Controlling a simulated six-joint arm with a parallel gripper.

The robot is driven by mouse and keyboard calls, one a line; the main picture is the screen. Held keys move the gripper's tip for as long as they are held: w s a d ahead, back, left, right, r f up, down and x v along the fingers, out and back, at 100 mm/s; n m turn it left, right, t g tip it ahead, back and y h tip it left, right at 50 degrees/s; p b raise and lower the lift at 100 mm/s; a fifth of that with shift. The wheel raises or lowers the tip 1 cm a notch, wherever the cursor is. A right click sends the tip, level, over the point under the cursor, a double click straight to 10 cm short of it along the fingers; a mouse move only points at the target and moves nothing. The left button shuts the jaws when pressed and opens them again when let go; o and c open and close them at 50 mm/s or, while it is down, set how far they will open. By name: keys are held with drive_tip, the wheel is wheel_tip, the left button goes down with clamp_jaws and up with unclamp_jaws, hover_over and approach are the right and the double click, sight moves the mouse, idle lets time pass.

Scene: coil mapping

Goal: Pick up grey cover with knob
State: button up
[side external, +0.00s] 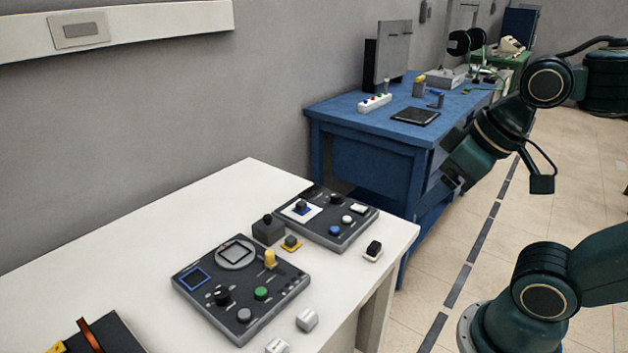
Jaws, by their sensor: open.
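The dark grey cover (268,230), a small box with a little knob on top, sits on the white table between the two dark control panels. Its lower edge is partly hidden by the near panel and a small yellow-based block (291,243). My gripper (452,184) is high at the right, in front of the blue desk and well apart from the cover. It points down and left. Its jaws are small in view, open, with nothing seen between them.
The near panel (205,305) and far panel (357,231) flank the cover on the white table (120,245). A blue desk (370,155) stands behind.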

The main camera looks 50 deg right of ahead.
drive_tip(key=o, duration=0.7)
drive_tip(key=shift+w+r, duration=0.1)
drive_tip(key=w+d+n+g+y, duration=0.1)
drive_tip(key=w+n, duration=0.4)
drive_tip(key=w, duration=1.6)
drive_tip(key=w+d+f+n+y, duration=0.1)
drive_tip(key=w+d+f+n, duration=0.1)
drive_tip(key=w+f, duration=0.5)
drive_tip(key=w+d+f+n+g+y, duration=0.1)
drive_tip(key=w+d+f+n, duration=0.1)
drive_tip(key=w+d+f, duration=0.3)
drive_tip(key=w+f, duration=0.3)
drive_tip(key=w, duration=0.3)
drive_tip(key=shift+f, duration=0.3)
drive_tip(key=shift+a+f, duration=0.1)
